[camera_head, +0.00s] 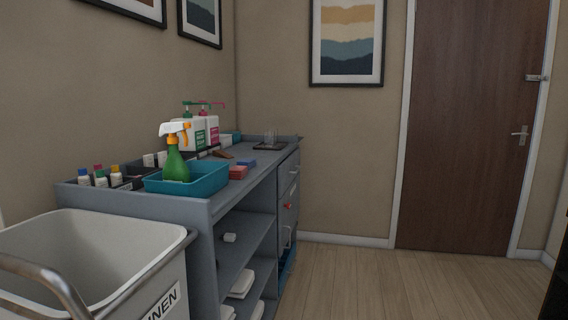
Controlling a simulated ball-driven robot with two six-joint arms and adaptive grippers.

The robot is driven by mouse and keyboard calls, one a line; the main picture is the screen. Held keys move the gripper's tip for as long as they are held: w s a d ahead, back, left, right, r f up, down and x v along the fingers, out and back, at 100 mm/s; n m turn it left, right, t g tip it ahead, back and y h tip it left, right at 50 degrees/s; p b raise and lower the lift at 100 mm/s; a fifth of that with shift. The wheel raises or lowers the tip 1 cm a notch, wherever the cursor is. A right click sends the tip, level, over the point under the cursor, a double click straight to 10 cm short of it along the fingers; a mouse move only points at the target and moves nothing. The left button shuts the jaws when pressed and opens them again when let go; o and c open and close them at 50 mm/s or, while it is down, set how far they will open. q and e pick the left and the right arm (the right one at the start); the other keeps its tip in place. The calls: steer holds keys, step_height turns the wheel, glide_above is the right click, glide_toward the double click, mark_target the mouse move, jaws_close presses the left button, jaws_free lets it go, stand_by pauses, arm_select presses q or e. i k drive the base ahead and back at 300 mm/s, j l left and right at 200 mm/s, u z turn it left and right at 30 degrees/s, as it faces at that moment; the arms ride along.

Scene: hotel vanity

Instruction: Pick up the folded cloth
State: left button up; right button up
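Several small folded cloths or pads lie on the grey vanity cart's top: a red one (238,172), a blue one (246,163) and a brown one (222,154). White folded cloths (242,284) lie on the open shelves below, and a small white item (230,238) sits on the upper shelf. I cannot tell which one the task means. Neither of my grippers is in view.
A teal tray (214,182) with a green spray bottle (175,164) stands on the grey cart (225,203). A linen bin (165,270) with a metal handle is at lower left. Open wooden floor (400,285) leads to a brown door (470,130).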

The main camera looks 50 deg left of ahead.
mark_target(251, 162)
steer(key=i+u, duration=0.45)
steer(key=i+l+u, duration=0.25)
steer(key=i+u, duration=0.2)
steer(key=i, duration=0.15)
